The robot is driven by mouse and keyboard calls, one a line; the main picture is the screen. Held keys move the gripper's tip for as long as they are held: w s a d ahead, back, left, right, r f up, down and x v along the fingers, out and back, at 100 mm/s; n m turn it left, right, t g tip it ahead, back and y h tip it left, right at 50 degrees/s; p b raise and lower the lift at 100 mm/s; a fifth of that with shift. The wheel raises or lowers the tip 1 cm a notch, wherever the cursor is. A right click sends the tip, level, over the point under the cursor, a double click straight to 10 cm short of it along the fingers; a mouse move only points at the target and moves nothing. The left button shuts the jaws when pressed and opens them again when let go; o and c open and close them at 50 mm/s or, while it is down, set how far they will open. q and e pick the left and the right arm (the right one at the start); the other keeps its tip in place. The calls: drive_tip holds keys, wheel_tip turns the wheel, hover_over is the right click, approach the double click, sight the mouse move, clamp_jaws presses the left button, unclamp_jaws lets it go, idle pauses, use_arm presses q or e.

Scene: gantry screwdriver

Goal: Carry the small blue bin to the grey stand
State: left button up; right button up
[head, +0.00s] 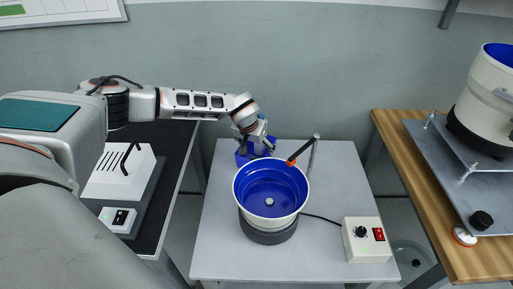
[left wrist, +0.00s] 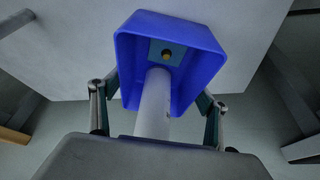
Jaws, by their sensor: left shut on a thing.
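The small blue bin (head: 242,158) is at the back edge of the grey stand (head: 222,250), behind the feeder bowl. My left gripper (head: 253,141) is shut on it from above and partly hides it. In the left wrist view the bin (left wrist: 203,55) sits between the two fingers (left wrist: 157,108). A small brass-coloured piece on a teal square (left wrist: 167,54) shows inside it, and a pale cylinder (left wrist: 155,105) covers part of the opening. I cannot tell whether the bin touches the stand. My right gripper is not in view.
A white bowl with blue inside (head: 270,188) stands mid-stand, with an orange-tipped piece (head: 291,163) and a grey post (head: 314,152) behind it. A control box (head: 366,240) sits at front right. The stand's front left is clear. A wooden bench (head: 400,150) is at right.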

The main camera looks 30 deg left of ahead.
use_arm(q)
drive_tip(key=shift+w, duration=0.1)
drive_tip(key=o, duration=1.2)
drive_tip(key=shift+c, duration=0.2)
drive_tip(key=v, duration=0.2)
drive_tip(key=p+v, duration=0.1)
drive_tip(key=v, duration=0.1)
drive_tip(key=shift+w+r+p, duration=0.1)
drive_tip(key=shift+r+p, duration=0.2)
drive_tip(key=shift+r, duration=0.05)
drive_tip(key=v, duration=0.2)
drive_tip(key=p+v, duration=0.1)
drive_tip(key=v, duration=0.2)
drive_tip(key=p+v, duration=0.1)
drive_tip(key=v, duration=0.1)
drive_tip(key=shift+s+r, duration=0.15)
drive_tip(key=shift+s, duration=0.25)
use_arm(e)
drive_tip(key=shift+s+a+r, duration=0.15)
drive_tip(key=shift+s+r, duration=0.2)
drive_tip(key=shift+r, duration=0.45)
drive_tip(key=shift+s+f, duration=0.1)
